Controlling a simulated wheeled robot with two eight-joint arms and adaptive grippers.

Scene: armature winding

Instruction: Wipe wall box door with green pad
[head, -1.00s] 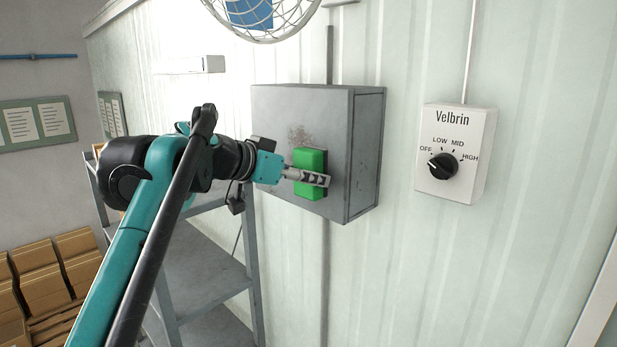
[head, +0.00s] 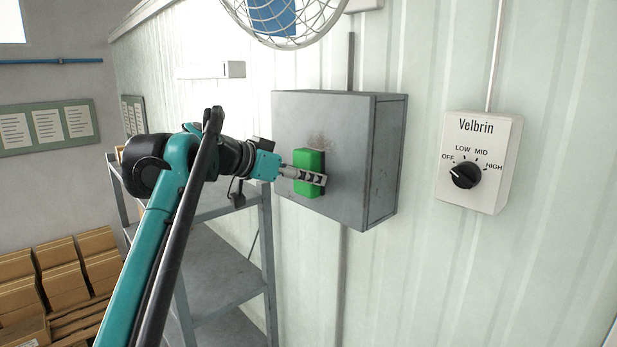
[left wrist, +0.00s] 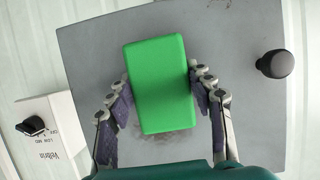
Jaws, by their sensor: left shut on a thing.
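The grey wall box (head: 385,160) is mounted on the ribbed wall, and its door (head: 300,115) faces left in the head view. A brownish smudge (head: 319,141) shows on the door just above the green pad (head: 308,160). My left gripper (head: 312,177) is shut on the pad and holds it at the door; whether they touch I cannot tell. In the left wrist view the pad (left wrist: 160,83) sits between both fingers, with the door (left wrist: 235,50) behind it and part of the smudge beside its lower end. A dark round knob (left wrist: 275,64) is on the door. My right gripper is not in view.
A white Velbrin dial box (head: 480,160) is on the wall right of the wall box. A wire fan guard (head: 290,30) hangs above. A grey shelf (head: 215,265) stands below my left arm. Cardboard boxes (head: 60,270) are stacked at lower left.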

